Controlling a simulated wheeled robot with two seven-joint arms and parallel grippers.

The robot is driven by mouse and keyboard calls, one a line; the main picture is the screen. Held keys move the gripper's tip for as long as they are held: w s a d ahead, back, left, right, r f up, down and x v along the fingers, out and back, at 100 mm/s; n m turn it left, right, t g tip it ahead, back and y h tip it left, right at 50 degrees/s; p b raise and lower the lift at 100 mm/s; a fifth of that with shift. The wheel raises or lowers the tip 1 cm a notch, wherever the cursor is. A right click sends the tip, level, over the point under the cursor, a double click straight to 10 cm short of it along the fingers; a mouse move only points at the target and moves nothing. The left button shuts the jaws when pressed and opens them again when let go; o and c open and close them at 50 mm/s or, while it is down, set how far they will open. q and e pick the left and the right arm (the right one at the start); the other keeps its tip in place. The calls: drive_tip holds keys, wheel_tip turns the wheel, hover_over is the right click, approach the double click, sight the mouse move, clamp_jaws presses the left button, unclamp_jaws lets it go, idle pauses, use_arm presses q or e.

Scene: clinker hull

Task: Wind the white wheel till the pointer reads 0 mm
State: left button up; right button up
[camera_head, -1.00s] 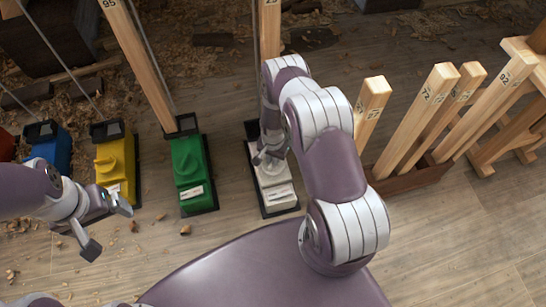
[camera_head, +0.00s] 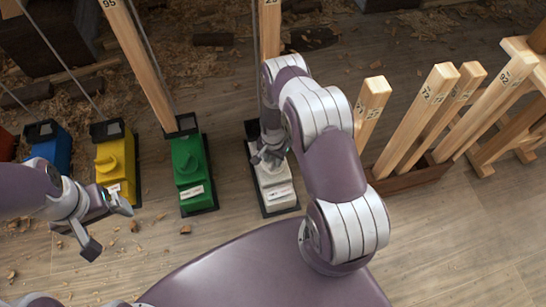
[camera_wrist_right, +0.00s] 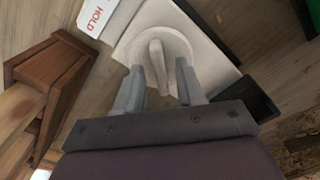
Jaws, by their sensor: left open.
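The white box (camera_head: 281,199) stands on the floor below my right arm, with its wheel mostly hidden by my wrist in the head view. In the right wrist view the white wheel (camera_wrist_right: 180,42) is a round disc with a raised grip bar (camera_wrist_right: 156,52). My right gripper (camera_head: 268,160) is over the wheel. In the right wrist view its fingers (camera_wrist_right: 160,68) stand apart on either side of the bar, with a gap showing on each side. My left gripper (camera_head: 108,230) is open and empty, in front of the yellow box. I cannot make out the pointer or its reading.
Green (camera_head: 188,163), yellow (camera_head: 117,170) and blue (camera_head: 50,150) boxes stand to the left in a row. A wooden rack (camera_head: 412,181) with numbered posts stands right of my right arm. A label reading HOLD (camera_wrist_right: 97,16) shows in the wrist view. Shavings litter the floor.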

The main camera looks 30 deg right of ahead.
sight(273, 160)
wheel_tip(273, 160, up, 13)
drive_tip(key=p, duration=0.6)
drive_tip(key=shift+f, duration=0.15)
drive_tip(key=shift+f, duration=0.1)
wheel_tip(273, 160, down, 13)
drive_tip(key=b, duration=1.1)
drive_tip(key=shift+f, duration=0.2)
clamp_jaws()
